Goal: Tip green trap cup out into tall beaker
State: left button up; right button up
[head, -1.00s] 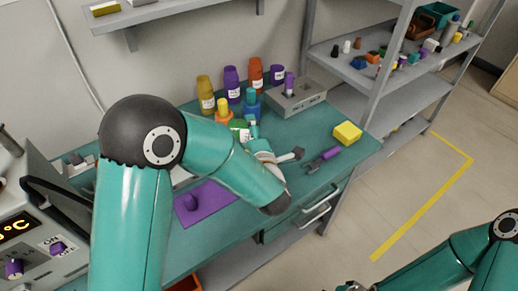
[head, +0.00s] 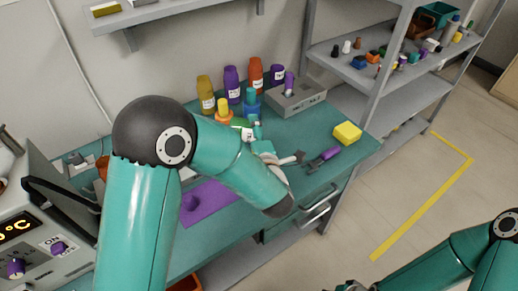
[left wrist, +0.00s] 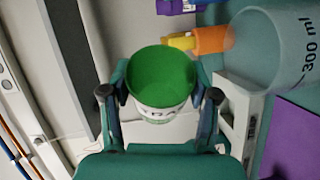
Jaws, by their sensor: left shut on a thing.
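In the left wrist view, the green trap cup (left wrist: 160,84) has a green inside and a pale label with partly hidden lettering. My left gripper (left wrist: 160,98) is shut on it, with one finger on each side. In the head view, my left gripper (head: 256,134) is small and partly hidden behind my arm. The tall beaker (left wrist: 272,50), clear and marked 300 ml, is right of the cup in the wrist view, apart from it. I cannot make out the beaker in the head view. My right gripper (head: 352,287) only just shows at the bottom edge.
Orange and purple bottles (head: 231,80) stand along the wall. A grey block (head: 296,98) holds a purple item. A yellow block (head: 347,133) and a purple-handled tool (head: 325,157) lie at the bench's right. A purple mat (head: 212,203) lies nearer me.

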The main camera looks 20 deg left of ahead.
pick_arm(q)
jog(key=shift+d+r+m+t+y, duration=0.1)
jog(key=shift+d+m+t+y, duration=0.15)
jog(key=shift+m, duration=0.5)
jog(key=shift+d+r+m+t+y, duration=0.1)
jog(key=shift+d+m+t+y, duration=0.15)
jog(key=shift+m, duration=0.5)
dwell(1.2)
jog(key=shift+w+d+f+m+t+p, duration=0.1)
jog(key=shift+d+m+t, duration=0.15)
jog(key=shift+m, duration=0.4)
jog(key=shift+d+r+m+t+p, duration=0.15)
jog(key=shift+m+t, duration=0.2)
jog(key=shift+m, duration=0.25)
jog(key=shift+w+d+f+m+t+p, duration=0.1)
jog(key=shift+d+f+m+t, duration=0.15)
jog(key=shift+m, duration=0.4)
dwell(1.2)
jog(key=shift+a+r, duration=0.1)
jog(key=shift+r, duration=0.05)
dwell(0.7)
